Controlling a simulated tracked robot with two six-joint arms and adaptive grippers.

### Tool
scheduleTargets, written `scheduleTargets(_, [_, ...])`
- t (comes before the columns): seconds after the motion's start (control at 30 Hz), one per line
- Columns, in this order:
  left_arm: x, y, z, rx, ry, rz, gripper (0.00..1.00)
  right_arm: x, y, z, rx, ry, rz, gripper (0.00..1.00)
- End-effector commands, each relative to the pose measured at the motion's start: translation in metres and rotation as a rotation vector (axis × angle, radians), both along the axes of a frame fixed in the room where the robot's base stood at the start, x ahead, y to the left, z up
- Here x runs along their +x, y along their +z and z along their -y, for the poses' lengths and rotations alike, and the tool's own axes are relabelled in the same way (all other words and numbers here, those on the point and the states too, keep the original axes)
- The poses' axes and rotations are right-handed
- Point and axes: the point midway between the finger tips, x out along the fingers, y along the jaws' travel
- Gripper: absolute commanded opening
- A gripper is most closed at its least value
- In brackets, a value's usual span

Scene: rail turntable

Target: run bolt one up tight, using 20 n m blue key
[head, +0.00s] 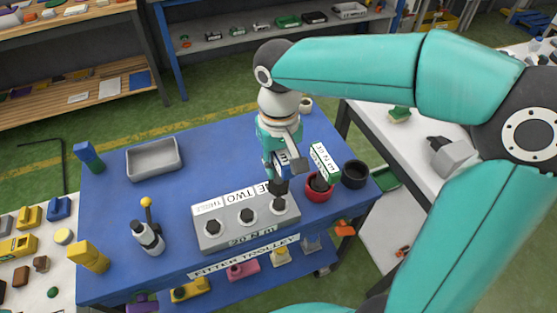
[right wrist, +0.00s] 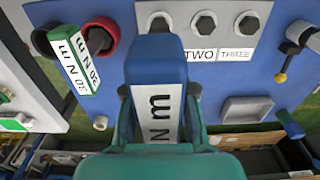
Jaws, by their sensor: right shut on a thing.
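My right gripper (head: 283,163) is shut on the blue key (head: 283,170), with its dark end pointing down above the near bolt block (head: 205,243). The key fills the middle of the right wrist view (right wrist: 157,60), and its white label reads "N m" in part. The block, marked "20 N m", carries three dark bolts in pale rings under labels THREE, TWO and ONE. Bolt one (head: 278,207) is the rightmost in the head view; it shows just past the key in the right wrist view (right wrist: 160,22). I cannot tell whether the key touches it. My left gripper is not in view.
A grey tray (head: 153,158) and a white-black device with a yellow ball (head: 149,238) stand left on the blue trolley top (head: 205,150).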

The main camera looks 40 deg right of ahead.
Motion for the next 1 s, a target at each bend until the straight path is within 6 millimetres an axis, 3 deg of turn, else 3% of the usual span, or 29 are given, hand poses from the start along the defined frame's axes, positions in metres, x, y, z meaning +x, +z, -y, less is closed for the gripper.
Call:
scheduleTargets(0.67, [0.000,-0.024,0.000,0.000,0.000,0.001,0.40,-0.001,-0.029,0.000,0.001,0.009,0.000,0.00])
scheduleTargets(0.77, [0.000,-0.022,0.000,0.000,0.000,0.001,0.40,-0.001,-0.029,0.000,0.000,0.075,0.000,0.00])
scheduleTargets(1.0, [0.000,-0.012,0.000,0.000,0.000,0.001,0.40,-0.001,-0.028,0.000,0.001,0.438,-0.001,0.00])
